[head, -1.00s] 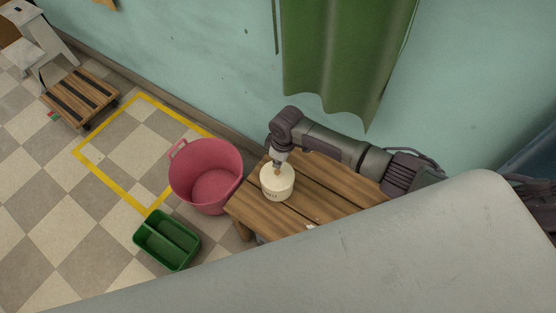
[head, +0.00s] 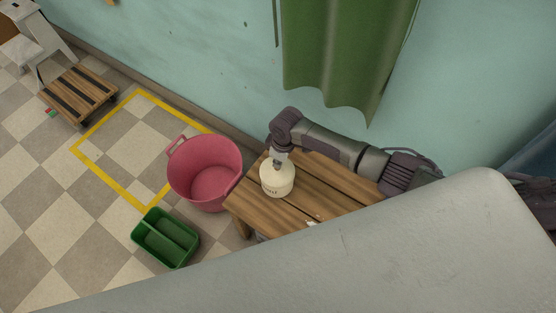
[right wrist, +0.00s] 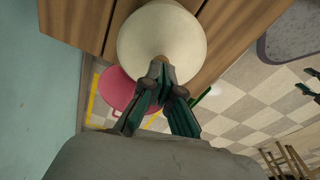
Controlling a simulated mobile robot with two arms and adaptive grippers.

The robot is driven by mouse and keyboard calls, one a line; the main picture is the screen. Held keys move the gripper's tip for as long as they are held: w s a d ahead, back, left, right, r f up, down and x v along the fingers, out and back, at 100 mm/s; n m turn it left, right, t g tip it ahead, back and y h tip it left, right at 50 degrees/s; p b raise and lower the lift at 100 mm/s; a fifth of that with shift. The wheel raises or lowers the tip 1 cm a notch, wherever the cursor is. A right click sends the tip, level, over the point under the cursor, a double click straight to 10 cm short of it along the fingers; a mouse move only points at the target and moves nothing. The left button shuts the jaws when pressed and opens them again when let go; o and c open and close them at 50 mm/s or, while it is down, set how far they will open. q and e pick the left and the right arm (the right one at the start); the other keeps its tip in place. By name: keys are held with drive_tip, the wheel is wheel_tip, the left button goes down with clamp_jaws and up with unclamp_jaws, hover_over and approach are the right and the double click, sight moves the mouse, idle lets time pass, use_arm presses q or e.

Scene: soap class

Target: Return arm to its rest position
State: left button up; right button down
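My right gripper (head: 279,161) is directly above a cream round pot (head: 277,182) on the wooden table (head: 320,197). The pot is upright, with dark lettering on its side. In the right wrist view the pot's pale round top (right wrist: 160,32) fills the upper middle. There my right gripper's fingers (right wrist: 162,72) converge, with their tips together at a small brown knob in the middle of that top. The tips partly hide the knob, so I cannot tell whether they touch or grip it.
A pink tub (head: 205,172) stands on the floor left of the table, with a green divided crate (head: 165,238) in front. A yellow floor outline (head: 112,183) and a slatted wooden dolly (head: 78,95) lie farther left. A green curtain (head: 345,55) hangs behind my right arm.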

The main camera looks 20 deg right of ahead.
drive_tip(key=shift+f+b, duration=0.35)
drive_tip(key=shift+f, duration=0.25)
drive_tip(key=shift+r, duration=0.2)
drive_tip(key=shift+r+p, duration=3.45)
drive_tip(key=shift+p, duration=0.3)
drive_tip(key=shift+f, duration=0.1)
